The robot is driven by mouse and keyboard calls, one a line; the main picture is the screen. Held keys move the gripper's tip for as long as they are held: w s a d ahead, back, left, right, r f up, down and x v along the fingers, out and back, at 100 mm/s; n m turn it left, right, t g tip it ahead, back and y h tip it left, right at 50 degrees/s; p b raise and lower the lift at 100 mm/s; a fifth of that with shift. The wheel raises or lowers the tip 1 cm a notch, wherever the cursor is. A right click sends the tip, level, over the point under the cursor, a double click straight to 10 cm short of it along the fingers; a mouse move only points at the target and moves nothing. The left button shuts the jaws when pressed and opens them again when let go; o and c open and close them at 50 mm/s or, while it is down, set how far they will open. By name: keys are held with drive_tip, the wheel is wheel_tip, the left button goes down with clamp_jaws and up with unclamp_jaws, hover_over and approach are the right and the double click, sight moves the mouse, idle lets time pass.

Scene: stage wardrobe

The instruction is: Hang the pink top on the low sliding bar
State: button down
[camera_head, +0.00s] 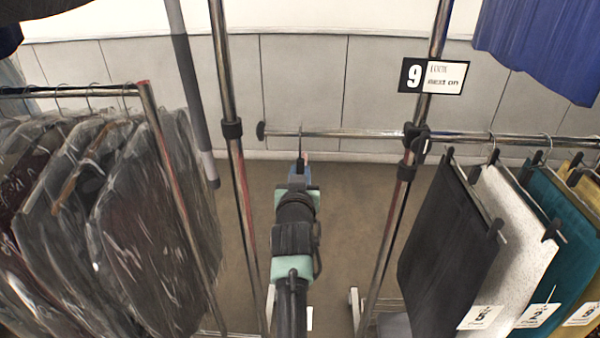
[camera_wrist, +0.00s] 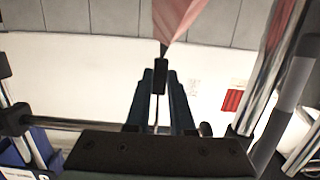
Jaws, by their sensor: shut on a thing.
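My gripper (camera_head: 298,172) is shut on the dark hanger of the pink top, near the left end of the low sliding bar (camera_head: 350,133). In the wrist view my gripper (camera_wrist: 161,78) has its blue fingers around the hanger's dark stem, and part of the pink top (camera_wrist: 178,18) shows at the upper edge. In the head view the top is almost wholly hidden by my arm. The thin hook (camera_head: 300,130) crosses the bar in the picture; I cannot tell whether it rests over it. The bar also shows in the wrist view (camera_wrist: 62,123).
Chrome uprights (camera_head: 232,150) and (camera_head: 405,170) stand either side of my arm. A "9" sign (camera_head: 432,77) hangs on the right one. Hung garments (camera_head: 450,230) fill the bar's right part; bagged clothes (camera_head: 150,220) crowd the left rack. The bar's left stretch is bare.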

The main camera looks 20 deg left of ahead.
drive_tip(key=shift+f, duration=0.25)
drive_tip(key=shift+r, duration=0.1)
drive_tip(key=c, duration=0.8)
unclamp_jaws()
drive_tip(key=shift+c, duration=0.2)
drive_tip(key=shift+o, duration=0.7)
drive_tip(key=shift+s, duration=0.1)
